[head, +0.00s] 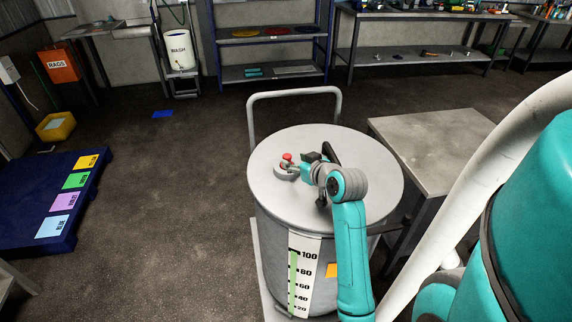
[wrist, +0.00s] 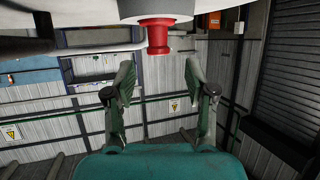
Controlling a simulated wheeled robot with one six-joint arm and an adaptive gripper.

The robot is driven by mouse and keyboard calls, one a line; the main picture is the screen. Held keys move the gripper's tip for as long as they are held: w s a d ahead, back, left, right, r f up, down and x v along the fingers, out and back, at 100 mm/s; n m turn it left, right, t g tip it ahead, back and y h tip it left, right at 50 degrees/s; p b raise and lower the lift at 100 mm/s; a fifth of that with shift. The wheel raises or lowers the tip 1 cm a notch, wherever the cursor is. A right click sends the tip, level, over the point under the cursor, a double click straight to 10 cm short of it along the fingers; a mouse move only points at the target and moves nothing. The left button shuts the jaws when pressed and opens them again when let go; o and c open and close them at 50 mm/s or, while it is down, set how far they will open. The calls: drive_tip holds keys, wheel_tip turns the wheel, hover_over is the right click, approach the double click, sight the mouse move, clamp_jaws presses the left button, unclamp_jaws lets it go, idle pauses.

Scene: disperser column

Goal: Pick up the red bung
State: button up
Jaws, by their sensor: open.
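The red bung (head: 287,157) stands on a round grey fitting on top of the large grey drum (head: 350,150). In the wrist view the picture is upside down, and the bung (wrist: 155,38) hangs from its grey collar at the top centre. My gripper (head: 299,168) is low over the drum lid, just right of the bung. In the wrist view my gripper (wrist: 160,80) is open and empty, with its two fingers apart. The bung lies beyond the fingertips, roughly in line with the gap between them. Contact with the bung does not show.
The drum stands on a trolley with a white handle (head: 294,92). A grey table (head: 435,145) is close on its right. A blue platform (head: 20,205) with coloured labels lies at left. Shelves and a workbench (head: 420,57) line the back. The floor between is mostly clear.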

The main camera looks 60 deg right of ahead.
sight(289, 157)
drive_tip(key=shift+x, duration=3.3)
drive_tip(key=shift+s+d, duration=0.1)
drive_tip(key=shift+c, duration=0.2)
drive_tip(key=shift+r, duration=0.1)
clamp_jaws()
